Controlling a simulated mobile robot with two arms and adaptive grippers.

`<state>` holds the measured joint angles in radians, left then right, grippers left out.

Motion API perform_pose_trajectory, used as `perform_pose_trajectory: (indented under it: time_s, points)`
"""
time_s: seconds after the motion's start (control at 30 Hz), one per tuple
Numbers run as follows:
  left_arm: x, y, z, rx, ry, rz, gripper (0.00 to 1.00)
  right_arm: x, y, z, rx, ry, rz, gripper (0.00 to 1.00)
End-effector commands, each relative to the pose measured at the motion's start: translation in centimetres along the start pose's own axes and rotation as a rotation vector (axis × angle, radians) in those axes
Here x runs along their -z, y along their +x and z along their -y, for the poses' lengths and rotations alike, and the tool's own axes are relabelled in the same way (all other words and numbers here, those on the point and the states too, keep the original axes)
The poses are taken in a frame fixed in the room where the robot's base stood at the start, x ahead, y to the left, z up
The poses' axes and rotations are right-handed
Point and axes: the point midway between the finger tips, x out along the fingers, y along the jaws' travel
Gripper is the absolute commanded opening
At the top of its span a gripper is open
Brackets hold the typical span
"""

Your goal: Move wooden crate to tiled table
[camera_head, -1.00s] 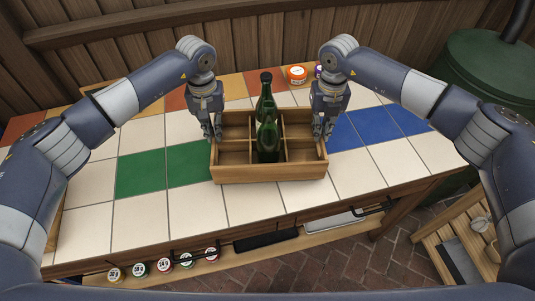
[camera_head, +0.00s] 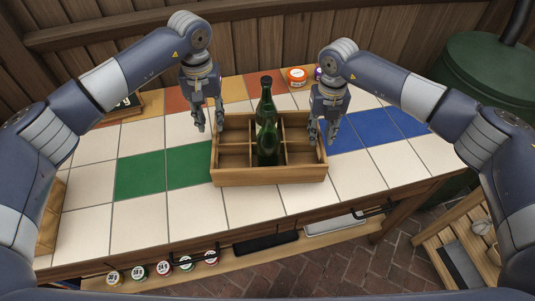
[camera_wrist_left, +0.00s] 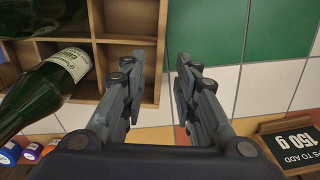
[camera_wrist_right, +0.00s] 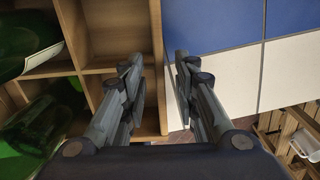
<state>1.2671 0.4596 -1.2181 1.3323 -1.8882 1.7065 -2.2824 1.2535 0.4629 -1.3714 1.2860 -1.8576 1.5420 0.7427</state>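The wooden crate (camera_head: 270,175) stands upright on the tiled table (camera_head: 110,216). It has several compartments, and two green bottles (camera_head: 266,140) stand in its middle ones. My left gripper (camera_head: 210,129) is open at the crate's left end, raised above the rim; in the left wrist view the crate's end wall (camera_wrist_left: 160,50) lies beside and below its spread fingers. My right gripper (camera_head: 321,140) is at the crate's right end. In the right wrist view its fingers are open, one on each side of the crate's end wall (camera_wrist_right: 157,60). Contact there cannot be told.
Orange-lidded (camera_head: 297,76) and purple jars stand behind the crate. A small dark sign (camera_head: 128,103) stands at the back left. Several round lidded jars (camera_head: 164,268) are on the shelf below the table's front edge. Tiles left and right of the crate are clear.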

Motion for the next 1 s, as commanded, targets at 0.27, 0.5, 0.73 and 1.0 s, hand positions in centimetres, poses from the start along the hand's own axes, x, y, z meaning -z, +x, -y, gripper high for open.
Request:
perform_pose_trajectory:
  time_s: [0.27, 0.5, 0.73, 1.0]
  points:
    - [0.0, -4.9, 0.1, 0.002, 0.0, -0.002, 0.28, 0.0, 0.0, 0.0, 0.0, 0.0, 0.0, 0.28]
    - [-0.1, -6.0, 0.0, 0.001, 0.0, 0.001, 0.28, -0.1, -0.9, 0.0, 0.0, 0.0, 0.002, 0.28]
    - [-0.1, -6.0, 0.0, 0.001, 0.0, 0.001, 0.28, -0.1, -5.2, 0.0, -0.001, 0.001, 0.005, 0.28]
    - [-0.1, -6.0, 0.0, 0.001, 0.0, 0.001, 0.28, -0.1, -10.3, 0.0, 0.0, 0.0, 0.002, 0.28]
